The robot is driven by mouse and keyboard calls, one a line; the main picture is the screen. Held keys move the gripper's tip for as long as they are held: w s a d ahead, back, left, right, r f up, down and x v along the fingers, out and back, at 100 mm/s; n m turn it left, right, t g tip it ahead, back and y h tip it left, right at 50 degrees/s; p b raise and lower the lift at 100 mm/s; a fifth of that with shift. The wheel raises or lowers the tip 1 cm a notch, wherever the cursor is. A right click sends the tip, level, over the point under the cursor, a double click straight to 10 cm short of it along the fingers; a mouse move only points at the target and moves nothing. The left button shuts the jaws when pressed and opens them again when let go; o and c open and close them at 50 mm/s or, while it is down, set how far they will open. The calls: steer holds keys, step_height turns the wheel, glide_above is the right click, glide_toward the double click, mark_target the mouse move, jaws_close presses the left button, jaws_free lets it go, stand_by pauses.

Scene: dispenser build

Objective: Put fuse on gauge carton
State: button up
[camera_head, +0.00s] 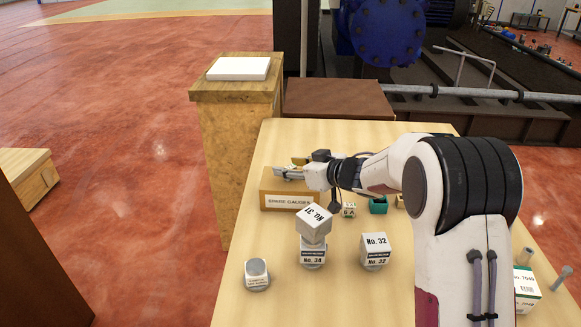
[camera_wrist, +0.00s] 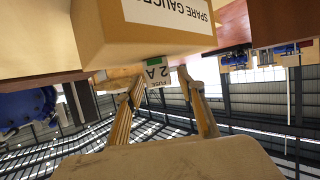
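The gauge carton (camera_head: 290,201) is a tan box labelled SPARE GAUGES, standing on the table's far left part. It also fills the top of the wrist view (camera_wrist: 150,37). My gripper (camera_head: 284,172) is at the top of the carton, reaching in from the right. In the wrist view, a small pale fuse marked 2 A (camera_wrist: 156,73) shows at the carton's edge, between or just beyond my fingertips (camera_wrist: 160,84). The fingers are apart, one on each side of the fuse. Whether both touch it is unclear. Another small block marked 6 A (camera_head: 349,210) stands on the table right of the carton.
A block marked No. 31 (camera_head: 314,222) sits tilted on the No. 34 block (camera_head: 312,258). The No. 32 blocks (camera_head: 375,250) and a small pale block (camera_head: 257,273) stand nearby. A green part (camera_head: 378,205) lies near my arm. A wooden pedestal (camera_head: 237,95) rises at the back left.

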steer(key=shift+r, duration=0.15)
steer(key=shift+s+d+r, duration=0.2)
steer(key=shift+s+d, duration=0.1)
steer(key=shift+d, duration=0.05)
steer(key=v, duration=1.1)
steer(key=shift+s+f, duration=0.1)
steer(key=shift+d, duration=0.1)
stand_by(0.4)
